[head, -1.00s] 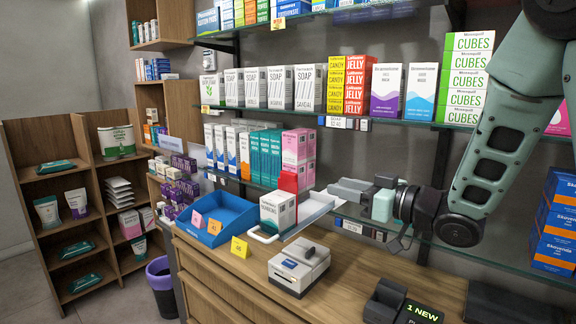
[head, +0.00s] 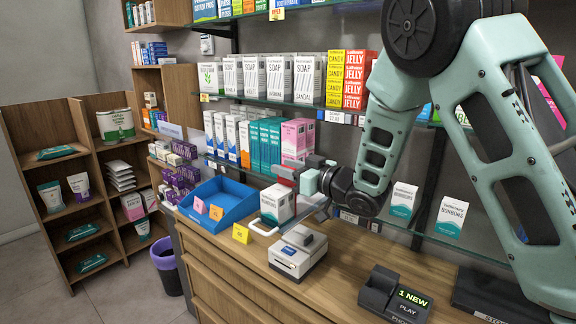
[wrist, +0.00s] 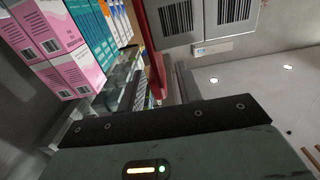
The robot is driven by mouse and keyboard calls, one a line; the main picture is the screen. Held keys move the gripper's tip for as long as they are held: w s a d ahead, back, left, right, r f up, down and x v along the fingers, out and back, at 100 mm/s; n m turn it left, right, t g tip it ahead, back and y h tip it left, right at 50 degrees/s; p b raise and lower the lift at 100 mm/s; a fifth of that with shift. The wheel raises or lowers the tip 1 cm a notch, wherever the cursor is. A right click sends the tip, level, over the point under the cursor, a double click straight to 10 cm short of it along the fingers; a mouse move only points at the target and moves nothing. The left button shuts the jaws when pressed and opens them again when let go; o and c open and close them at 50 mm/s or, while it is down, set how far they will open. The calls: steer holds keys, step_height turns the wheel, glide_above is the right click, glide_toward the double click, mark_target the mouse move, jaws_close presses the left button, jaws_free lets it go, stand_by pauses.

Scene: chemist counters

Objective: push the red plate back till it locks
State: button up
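The red plate (head: 286,172) stands upright behind a white box (head: 277,203) in a light wire-fronted tray (head: 264,230) at the counter's back edge. My gripper (head: 300,172) is right beside the red plate, at its right in the head view. In the wrist view the red plate (wrist: 150,45) shows as a narrow strip next to the boxes with barcodes (wrist: 180,18). It runs down close to the grey finger parts. The fingertips are partly hidden, so I cannot tell whether they touch the plate or how far apart they are.
A blue tray (head: 222,203) with price cards stands left of the box. A white device (head: 298,252) and a dark terminal (head: 392,297) sit on the counter (head: 340,275). Pink boxes (head: 293,137) stand close behind the gripper. A glass shelf edge (head: 450,245) runs to the right.

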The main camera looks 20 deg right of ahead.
jaws_close()
steer(key=w+d+b, duration=0.3)
steer(key=w+d, duration=0.2)
steer(key=d, duration=0.3)
steer(key=shift+w+d, duration=0.2)
steer(key=shift+w, duration=0.1)
jaws_free()
steer(key=shift+s+d, duration=0.1)
